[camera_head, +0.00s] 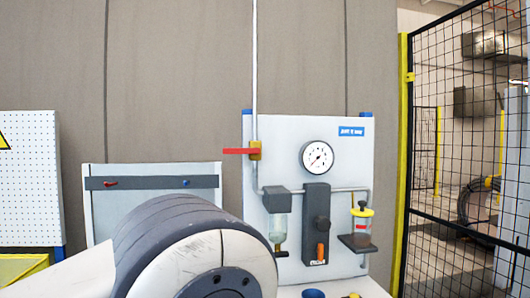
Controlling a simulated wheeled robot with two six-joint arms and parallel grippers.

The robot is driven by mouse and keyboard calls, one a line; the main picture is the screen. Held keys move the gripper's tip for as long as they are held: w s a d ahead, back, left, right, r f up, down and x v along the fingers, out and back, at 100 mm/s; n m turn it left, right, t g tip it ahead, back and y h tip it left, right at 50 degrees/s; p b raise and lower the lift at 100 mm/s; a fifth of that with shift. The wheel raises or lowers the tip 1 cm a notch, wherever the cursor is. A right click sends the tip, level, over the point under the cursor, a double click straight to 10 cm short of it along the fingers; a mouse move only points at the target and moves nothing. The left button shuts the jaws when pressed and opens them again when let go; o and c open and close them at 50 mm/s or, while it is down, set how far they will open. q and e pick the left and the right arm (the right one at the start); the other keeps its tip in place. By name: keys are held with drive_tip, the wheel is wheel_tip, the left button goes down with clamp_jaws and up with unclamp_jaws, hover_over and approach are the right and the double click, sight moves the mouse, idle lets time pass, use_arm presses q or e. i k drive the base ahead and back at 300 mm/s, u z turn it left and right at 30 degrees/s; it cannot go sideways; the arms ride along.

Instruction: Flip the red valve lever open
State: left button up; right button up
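The valve sits on a thin vertical pipe (255,75) at the upper left of a white panel (344,133). The lever lies across the line of the pipe. Nothing touches it. A large white and grey link of my arm fills the lower left, below the lever and much closer to the camera. Neither of my grippers is in view.
The panel also bears a round gauge (318,157), a dark block with an orange knob (320,250), and a small clear container with a yellow top (362,212). A grey board (150,183) stands left. A black mesh fence (465,120) with yellow post stands right.

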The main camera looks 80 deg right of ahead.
sight(256, 150)
drive_tip(key=z, duration=2.3)
drive_tip(key=k, duration=0.5)
drive_tip(key=z, duration=0.85)
drive_tip(key=i, duration=0.95)
drive_tip(key=u, duration=1.8)
